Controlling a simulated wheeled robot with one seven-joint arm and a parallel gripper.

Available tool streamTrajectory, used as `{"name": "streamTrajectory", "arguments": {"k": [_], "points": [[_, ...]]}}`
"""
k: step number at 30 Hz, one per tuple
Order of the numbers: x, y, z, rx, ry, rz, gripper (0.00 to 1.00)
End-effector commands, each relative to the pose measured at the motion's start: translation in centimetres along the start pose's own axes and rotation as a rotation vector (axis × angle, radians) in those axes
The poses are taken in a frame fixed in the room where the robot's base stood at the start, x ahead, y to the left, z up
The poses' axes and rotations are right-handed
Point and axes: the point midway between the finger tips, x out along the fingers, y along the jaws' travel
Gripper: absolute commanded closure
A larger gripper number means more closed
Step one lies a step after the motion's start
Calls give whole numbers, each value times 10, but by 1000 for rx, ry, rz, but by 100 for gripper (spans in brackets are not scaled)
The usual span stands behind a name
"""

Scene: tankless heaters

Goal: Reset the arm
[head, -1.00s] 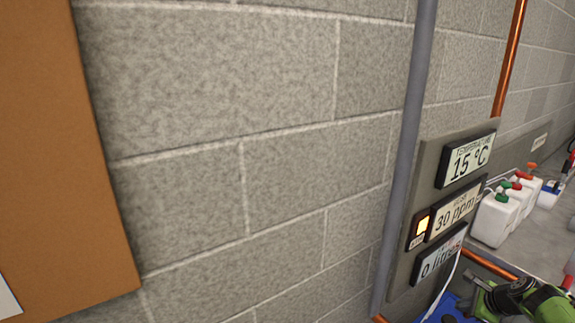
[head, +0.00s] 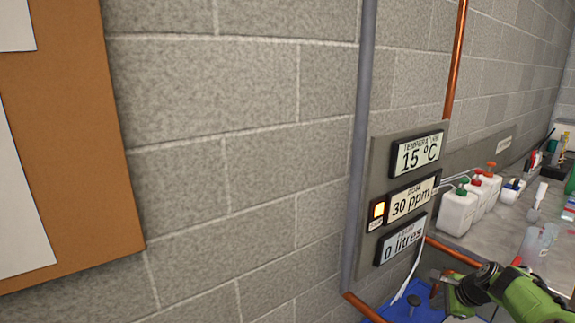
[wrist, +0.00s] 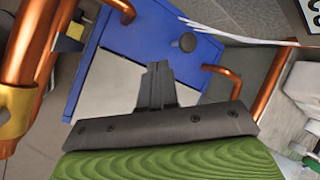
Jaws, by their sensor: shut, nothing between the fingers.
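My arm, green and black, shows at the lower right of the head view. Its gripper (head: 440,277) points left there, beside the copper pipe and below the display panel. In the wrist view my gripper (wrist: 158,70) is in the middle, its dark fingers together with nothing between them. Behind it is a blue cabinet or frame (wrist: 135,25) with pale panels and a dark round knob (wrist: 187,42). I cannot tell the exact gap between the fingers and the cabinet.
A panel (head: 403,195) on the block wall reads 15 °C, 30 ppm and 0 litres. Copper pipes (head: 457,60) run nearby; one (wrist: 30,60) is close at the wrist view's left. White bottles (head: 458,210) stand on the grey counter at right. A cork board (head: 75,120) hangs at left.

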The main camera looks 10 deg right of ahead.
Motion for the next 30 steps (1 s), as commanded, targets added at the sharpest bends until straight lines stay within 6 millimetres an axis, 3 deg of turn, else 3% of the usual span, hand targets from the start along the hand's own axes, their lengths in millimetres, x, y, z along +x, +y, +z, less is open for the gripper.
{"name": "streamTrajectory", "arguments": {"k": [8,11,14,18,21,25,30], "points": [[-44,3,95,-390,49,99,100],[-69,12,138,-581,75,142,100],[-108,33,187,-815,107,190,100],[-175,82,248,-1169,149,238,100],[-222,126,274,-1393,161,246,100],[-270,189,289,-1655,140,218,100],[-297,253,286,-1897,71,154,100]]}}
